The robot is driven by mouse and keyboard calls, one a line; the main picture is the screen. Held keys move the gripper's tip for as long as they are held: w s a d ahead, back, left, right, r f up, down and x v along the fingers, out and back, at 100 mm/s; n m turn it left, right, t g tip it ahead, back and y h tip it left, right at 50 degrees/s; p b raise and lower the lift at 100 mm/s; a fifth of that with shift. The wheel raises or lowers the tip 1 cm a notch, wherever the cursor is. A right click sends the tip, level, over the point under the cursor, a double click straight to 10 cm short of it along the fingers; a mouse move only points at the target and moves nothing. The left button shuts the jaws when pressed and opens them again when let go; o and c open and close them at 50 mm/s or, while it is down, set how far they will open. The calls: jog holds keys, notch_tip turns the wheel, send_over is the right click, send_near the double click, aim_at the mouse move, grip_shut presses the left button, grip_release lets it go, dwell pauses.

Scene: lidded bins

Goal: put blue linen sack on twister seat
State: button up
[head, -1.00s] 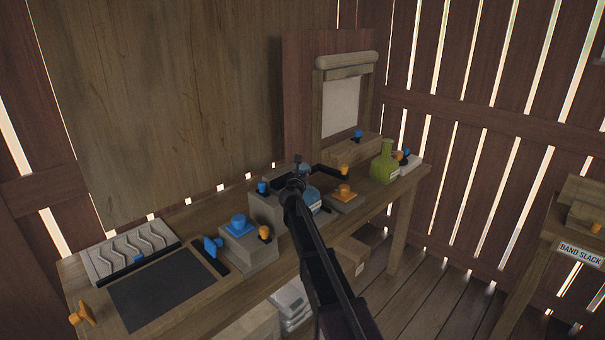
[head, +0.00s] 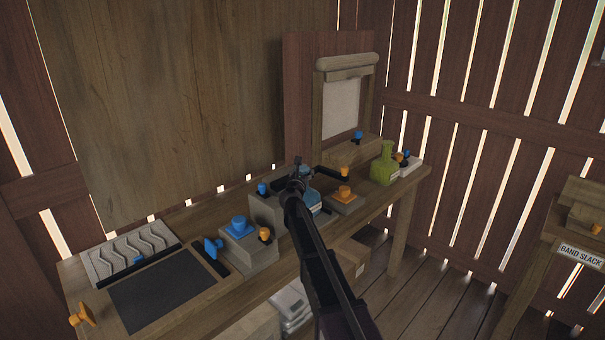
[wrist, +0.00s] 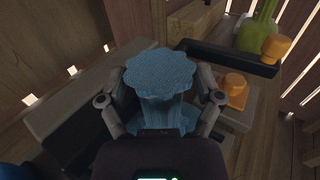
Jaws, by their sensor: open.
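The blue linen sack (wrist: 160,75) has a wide, scalloped top and a narrower neck in the wrist view. In the head view the sack (head: 313,201) stands at the workbench, partly hidden behind my arm. My gripper (wrist: 160,101) is open, with one finger on each side of the sack's neck; I cannot tell whether they touch it. In the head view my gripper (head: 298,178) is small and dark over the bench. I cannot tell for certain which fixture is the twister seat.
A dark lever (wrist: 230,57) with an orange knob lies close right of the sack. A green flask (head: 384,164) stands farther right. Grey blocks with blue and orange knobs (head: 248,247) stand to the left. A dark panel (head: 160,290) lies at the bench's left end.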

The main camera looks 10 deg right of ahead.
jog(key=v, duration=1.2)
dwell(0.6)
jog(key=s+d+f+m+g+h, duration=0.1)
jog(key=s+d+f+m+g, duration=0.45)
jog(key=s+m, duration=0.35)
jog(key=s+d+f+m+g, duration=0.45)
jog(key=s+f+m, duration=0.2)
jog(key=m, duration=0.35)
jog(key=s+a+f+m+g+y, duration=0.2)
jog(key=s+m, duration=0.4)
jog(key=s, duration=0.3)
jog(key=s+a+f+m+g+y, duration=0.3)
jog(key=s+f+m+g+y, duration=0.1)
jog(key=s+m, duration=0.3)
jog(key=s+g+y, duration=0.1)
jog(key=s, duration=0.1)
jog(key=shift+s+a+f, duration=0.25)
jog(key=shift+s+a, duration=0.05)
jog(key=shift+s, duration=0.1)
